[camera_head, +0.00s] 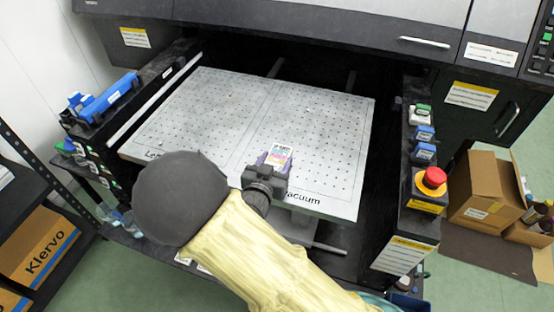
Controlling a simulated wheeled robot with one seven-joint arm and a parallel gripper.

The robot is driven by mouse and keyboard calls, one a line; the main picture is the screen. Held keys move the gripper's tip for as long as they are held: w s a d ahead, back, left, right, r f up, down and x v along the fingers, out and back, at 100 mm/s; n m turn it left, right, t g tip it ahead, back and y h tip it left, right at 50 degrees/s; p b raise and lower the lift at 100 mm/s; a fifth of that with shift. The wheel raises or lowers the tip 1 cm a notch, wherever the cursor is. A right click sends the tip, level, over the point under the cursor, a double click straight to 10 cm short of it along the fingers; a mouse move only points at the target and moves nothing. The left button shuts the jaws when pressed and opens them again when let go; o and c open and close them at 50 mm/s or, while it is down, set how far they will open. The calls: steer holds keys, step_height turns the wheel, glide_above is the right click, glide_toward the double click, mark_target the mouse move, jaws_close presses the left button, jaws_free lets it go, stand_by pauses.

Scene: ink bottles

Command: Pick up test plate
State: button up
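The test plate (278,155) is a small, light rectangle with coloured print, lying over the front middle of the perforated vacuum table (320,125). My gripper (274,161) is right at the plate, with purplish fingertips showing along its near left and right sides. The gripper body and wrist hide the plate's near end. From this view I cannot tell whether the fingers touch the plate or whether it is lifted off the table.
The printer's black housing rises behind the table. A red emergency button (434,178) and blue switches (424,142) line the right side rail. A blue tool (108,98) lies on the left rail. Cardboard boxes (480,185) stand at the right. Most of the table is bare.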

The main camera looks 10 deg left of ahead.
mark_target(276, 162)
step_height(276, 162, up, 10)
steer(key=p, duration=0.1)
stand_by(0.6)
steer(key=shift+p, duration=0.3)
